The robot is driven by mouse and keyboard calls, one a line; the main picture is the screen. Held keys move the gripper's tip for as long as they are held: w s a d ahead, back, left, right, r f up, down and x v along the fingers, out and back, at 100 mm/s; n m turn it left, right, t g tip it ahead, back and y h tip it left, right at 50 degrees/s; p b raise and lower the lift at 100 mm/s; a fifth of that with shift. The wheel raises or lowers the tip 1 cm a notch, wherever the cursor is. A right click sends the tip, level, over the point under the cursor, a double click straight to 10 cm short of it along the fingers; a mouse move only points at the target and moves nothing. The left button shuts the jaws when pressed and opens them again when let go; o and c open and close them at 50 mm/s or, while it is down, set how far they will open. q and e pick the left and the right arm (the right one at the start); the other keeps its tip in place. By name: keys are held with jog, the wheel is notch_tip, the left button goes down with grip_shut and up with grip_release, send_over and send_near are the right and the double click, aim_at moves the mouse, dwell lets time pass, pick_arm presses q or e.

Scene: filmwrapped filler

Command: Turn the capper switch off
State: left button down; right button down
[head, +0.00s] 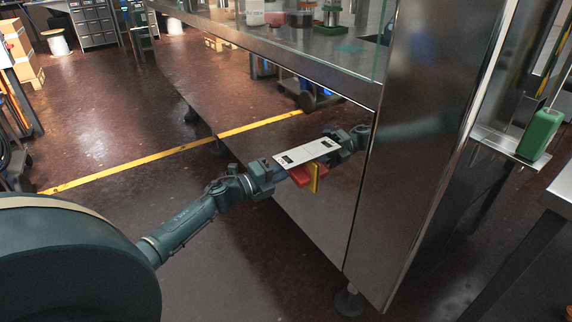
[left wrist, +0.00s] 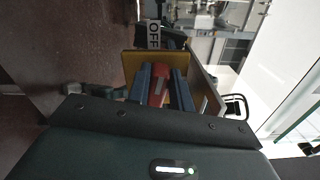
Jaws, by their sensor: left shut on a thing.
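The capper switch has a red handle (head: 307,174) with a yellow plate (head: 315,178) on the polished steel side of the machine. A pale label plate (head: 307,153) with dark markings is just above it. In the left wrist view the red handle (left wrist: 158,86) stands in front of the yellow plate (left wrist: 130,68), and an OFF label (left wrist: 154,36) shows beyond. My left gripper (head: 288,177) reaches in from the left. Its two blue fingers (left wrist: 160,88) are shut on the red handle, one on each side. My right gripper is in neither view.
The steel cabinet (head: 420,130) mirrors my arm and the floor. A glass-fronted worktop with jars (head: 277,18) is above the switch. The floor left of the machine, crossed by a yellow line (head: 130,168), is open.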

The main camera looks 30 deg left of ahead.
pick_arm(q)
jog(key=shift+f+n+p, duration=0.25)
jog(key=shift+n+p, duration=0.15)
jog(key=shift+n, duration=0.8)
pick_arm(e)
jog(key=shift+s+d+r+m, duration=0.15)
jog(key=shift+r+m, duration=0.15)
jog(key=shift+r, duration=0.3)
pick_arm(q)
jog(key=shift+f, duration=0.1)
jog(key=c, duration=1.2)
grip_release()
jog(key=shift+c, duration=0.2)
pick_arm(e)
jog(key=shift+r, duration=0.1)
pick_arm(q)
jog(key=p+v, duration=0.1)
jog(key=v, duration=1.2)
jog(key=shift+p, duration=0.4)
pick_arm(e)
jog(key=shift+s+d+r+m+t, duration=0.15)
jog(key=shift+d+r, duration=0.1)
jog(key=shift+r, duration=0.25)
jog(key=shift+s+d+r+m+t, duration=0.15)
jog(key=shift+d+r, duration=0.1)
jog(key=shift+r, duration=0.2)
